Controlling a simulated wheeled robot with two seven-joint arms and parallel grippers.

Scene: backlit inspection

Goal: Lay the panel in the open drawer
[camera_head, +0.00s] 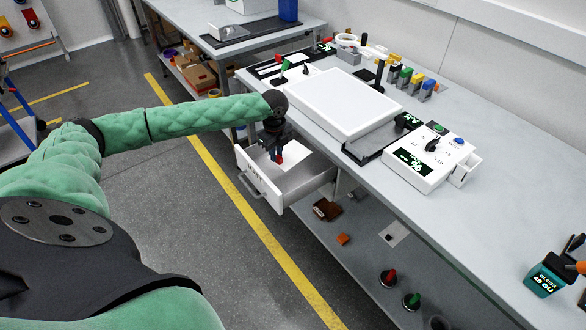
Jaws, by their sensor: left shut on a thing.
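The open drawer (308,187) is white and sticks out from under the near left part of the workbench, its handle towards the aisle. My left gripper (277,156) reaches in from the left and points down over the drawer. It is shut on a thin pale panel (262,155), of which only a bright part shows beside the dark fingers. I cannot tell whether the panel touches the drawer floor. My right gripper is not in view.
A large white light box (340,102) and a white control box (430,157) stand on the workbench (500,190). Small coloured blocks line its back. A teal container (546,276) is at the lower right. The lower shelf (355,228) holds loose parts.

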